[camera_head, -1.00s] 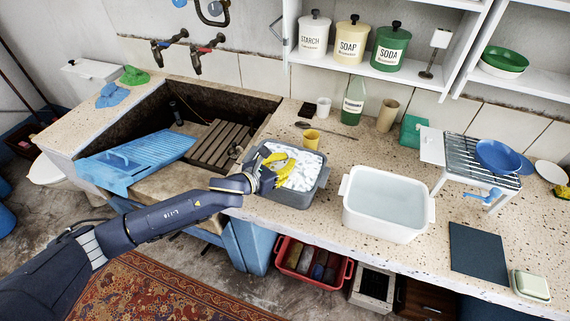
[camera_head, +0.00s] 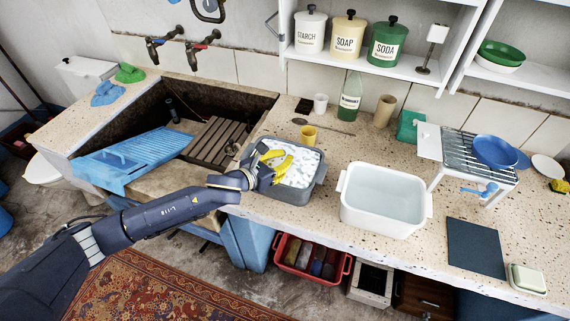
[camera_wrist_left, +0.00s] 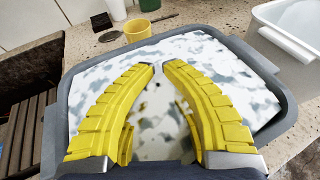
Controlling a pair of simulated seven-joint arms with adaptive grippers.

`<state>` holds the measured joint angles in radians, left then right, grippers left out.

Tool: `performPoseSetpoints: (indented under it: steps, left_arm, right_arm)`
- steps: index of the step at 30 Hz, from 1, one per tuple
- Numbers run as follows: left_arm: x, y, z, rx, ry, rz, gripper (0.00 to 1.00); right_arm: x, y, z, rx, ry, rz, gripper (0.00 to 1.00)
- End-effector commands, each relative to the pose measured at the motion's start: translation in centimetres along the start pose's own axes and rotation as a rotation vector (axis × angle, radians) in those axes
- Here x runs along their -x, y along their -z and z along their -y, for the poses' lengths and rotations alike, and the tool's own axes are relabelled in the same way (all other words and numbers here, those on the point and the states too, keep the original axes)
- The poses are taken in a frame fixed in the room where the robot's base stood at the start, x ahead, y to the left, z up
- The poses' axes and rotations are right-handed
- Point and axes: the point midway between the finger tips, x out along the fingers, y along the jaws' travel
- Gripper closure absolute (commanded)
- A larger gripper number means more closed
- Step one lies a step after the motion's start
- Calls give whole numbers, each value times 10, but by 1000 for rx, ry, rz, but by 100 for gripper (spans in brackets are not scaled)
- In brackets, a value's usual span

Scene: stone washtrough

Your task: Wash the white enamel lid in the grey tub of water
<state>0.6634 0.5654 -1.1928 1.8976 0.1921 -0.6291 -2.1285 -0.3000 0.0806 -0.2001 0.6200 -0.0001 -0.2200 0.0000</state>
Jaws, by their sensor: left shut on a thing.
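The grey tub (camera_head: 291,195) stands on the speckled counter, right of the stone trough, filled with water and white suds. My left gripper (camera_head: 286,158) reaches into it from the front left. In the left wrist view its yellow fingers (camera_wrist_left: 159,68) are apart at the base, with their tips close together, shut on the white enamel lid. The lid shows only as a pale, smooth patch (camera_wrist_left: 160,128) between the fingers. Suds and fingers hide the rest of it, and its edge cannot be made out. My right gripper is not in view.
A white tub (camera_head: 383,225) of clear water stands close right of the grey tub. The blue draining board (camera_head: 130,160) is left. A wire rack (camera_head: 470,160) stands farther right.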

Motion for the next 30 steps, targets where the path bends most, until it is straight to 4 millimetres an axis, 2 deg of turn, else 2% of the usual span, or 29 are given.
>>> performPoseSetpoints:
  steps: [1,30]
  left_arm:
    - [2,51,1,-16,-15,-90,100]
    - [19,-12,4,-11,-11,-78,100]
  right_arm:
    - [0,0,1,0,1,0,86]
    - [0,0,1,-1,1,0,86]
